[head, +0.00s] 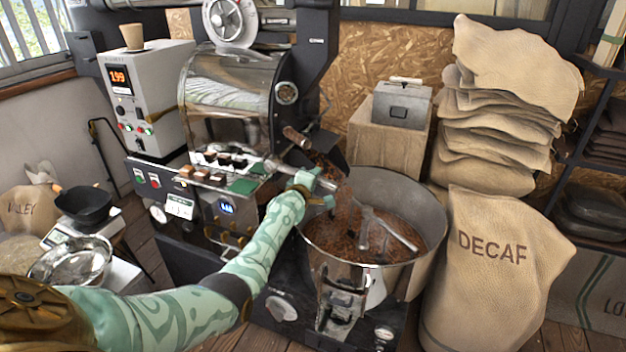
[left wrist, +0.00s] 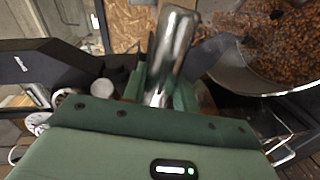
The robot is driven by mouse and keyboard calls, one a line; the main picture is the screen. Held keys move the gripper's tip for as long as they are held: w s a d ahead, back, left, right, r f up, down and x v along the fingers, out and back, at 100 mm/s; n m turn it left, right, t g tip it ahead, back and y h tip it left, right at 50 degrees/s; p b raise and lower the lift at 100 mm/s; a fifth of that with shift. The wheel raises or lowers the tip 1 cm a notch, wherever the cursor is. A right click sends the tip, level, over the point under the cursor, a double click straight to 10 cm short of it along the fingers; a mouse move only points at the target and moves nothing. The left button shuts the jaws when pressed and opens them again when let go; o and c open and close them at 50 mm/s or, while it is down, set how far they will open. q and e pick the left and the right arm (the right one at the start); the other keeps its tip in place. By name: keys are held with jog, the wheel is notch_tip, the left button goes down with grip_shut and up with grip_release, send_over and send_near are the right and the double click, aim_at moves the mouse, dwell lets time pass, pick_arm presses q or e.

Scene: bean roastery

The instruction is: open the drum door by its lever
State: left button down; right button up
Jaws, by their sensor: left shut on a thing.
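The steel roasting drum (head: 225,95) stands at the centre back, its front end facing right. Brown beans (head: 330,172) fall from its front into the round cooling tray (head: 437,215), so the drum door appears at least partly open; the door itself is mostly hidden. My left gripper (head: 318,188) is at the drum front, beside the falling beans and above the tray's left rim. It is shut on the lever, which shows in the left wrist view as a shiny metal cylinder (left wrist: 172,50) between the green fingers. My right gripper is not in view.
A wood-handled part (head: 297,137) juts from the drum front just above my gripper. A grey control box (head: 145,95) stands at left. A DECAF sack (head: 490,270) and stacked sacks (head: 510,70) crowd the right. A black bowl (head: 84,204) sits on a scale.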

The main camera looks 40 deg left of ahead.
pick_arm(q)
jog(key=shift+r, duration=0.1)
jog(key=c, duration=1.1)
grip_release()
jog(key=shift+s+d+p, duration=0.1)
jog(key=shift+s+p, duration=0.1)
jog(key=shift+p, duration=0.1)
jog(key=p+v, duration=0.8)
jog(key=v, duration=0.7)
jog(key=shift+s+d, duration=0.1)
jog(key=shift+s, duration=0.3)
